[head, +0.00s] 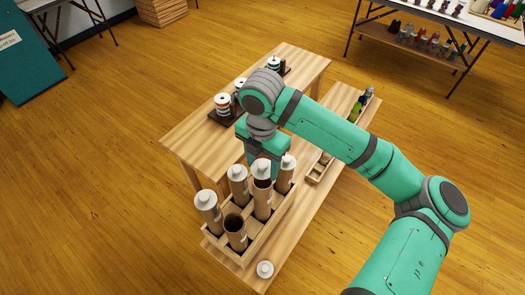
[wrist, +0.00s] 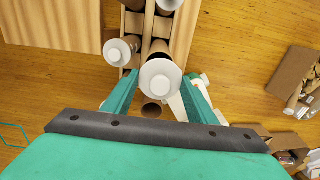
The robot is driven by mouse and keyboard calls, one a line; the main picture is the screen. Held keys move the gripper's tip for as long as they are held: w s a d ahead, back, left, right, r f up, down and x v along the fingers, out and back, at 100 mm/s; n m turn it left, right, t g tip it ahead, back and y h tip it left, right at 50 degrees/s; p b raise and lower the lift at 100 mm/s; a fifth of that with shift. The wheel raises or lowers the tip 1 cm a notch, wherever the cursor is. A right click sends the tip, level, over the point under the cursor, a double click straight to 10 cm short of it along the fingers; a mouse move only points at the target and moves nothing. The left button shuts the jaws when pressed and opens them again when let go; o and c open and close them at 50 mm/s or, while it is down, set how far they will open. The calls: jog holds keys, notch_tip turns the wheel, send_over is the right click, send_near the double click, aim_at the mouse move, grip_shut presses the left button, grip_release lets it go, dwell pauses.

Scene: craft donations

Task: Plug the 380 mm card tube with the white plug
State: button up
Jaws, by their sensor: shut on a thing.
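My gripper (wrist: 160,86) is shut on a white plug (wrist: 160,78), which lies between its fingertips. In the head view this plug (head: 260,168) is over a tall brown card tube (head: 262,203), whose dark mouth shows just below it. The plug does not look seated; I cannot tell whether it touches the rim. A shorter open tube (head: 235,236) stands in front of it and to the left. Several other tubes, such as one at the left (head: 208,206), carry white plugs. The gripper's fingers are largely hidden in the head view. No length marking is readable.
The tubes stand upright in a wooden rack (head: 257,243) on a low bench. A loose white plug (head: 265,268) lies on the bench near its front end. Spools (head: 222,104) stand on the table (head: 190,138) behind. A box of bottles (head: 357,111) is at the right.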

aim_at(263, 172)
jog(key=shift+w+f, duration=0.1)
jog(key=shift+f, duration=2.75)
jog(key=shift+r, duration=0.85)
jog(key=shift+f, duration=1.2)
dwell(0.5)
jog(key=shift+r, duration=0.8)
dwell(0.9)
